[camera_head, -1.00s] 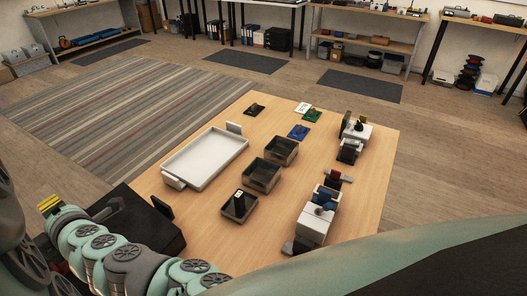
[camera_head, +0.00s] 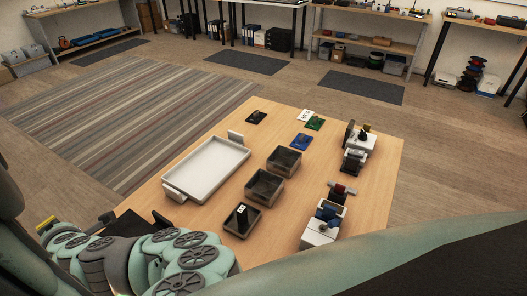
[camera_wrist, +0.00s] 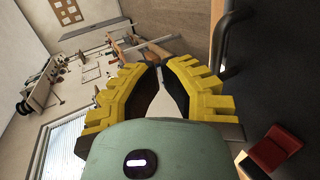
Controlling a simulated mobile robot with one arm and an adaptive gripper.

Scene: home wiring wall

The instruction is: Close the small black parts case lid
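My gripper (camera_head: 46,224) is at the lower left of the head view, where only a bit of yellow finger shows behind my arm. In the wrist view its yellow fingers (camera_wrist: 160,68) come together at the tips with nothing seen between them. A dark, flat-topped body (camera_head: 135,223), possibly the black parts case, is at the table's left corner, largely hidden by my arm. A dark surface (camera_wrist: 257,85) with a black bar (camera_wrist: 238,52) fills the right of the wrist view, beside the fingers. I cannot tell whether the lid is open.
A red block (camera_wrist: 272,150) shows in the wrist view. The striped rug (camera_head: 120,120) is clear.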

